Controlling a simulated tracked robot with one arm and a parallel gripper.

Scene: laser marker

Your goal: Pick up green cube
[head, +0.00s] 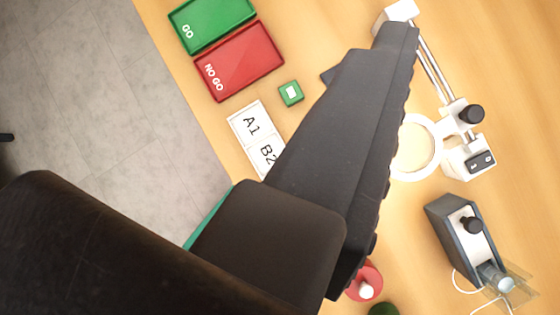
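The green cube (291,93) is small, with a white square on its top face. It sits on the wooden table, below the red tray and just left of my gripper in the picture. It looks fully visible and nothing holds it. My gripper (398,38) is dark grey and reaches from the lower middle up toward the top right. Its narrow end lies above and right of the cube in the picture. It hides part of the table's middle. The two fingers cannot be told apart from this angle.
A green GO tray (238,13) and a red NO GO tray (265,50) lie at top left. A label card (243,113) reads A1 and B2. A white ring stand (436,150), a grey device (440,213) and a red button base (372,272) stand right. Grey floor lies left.

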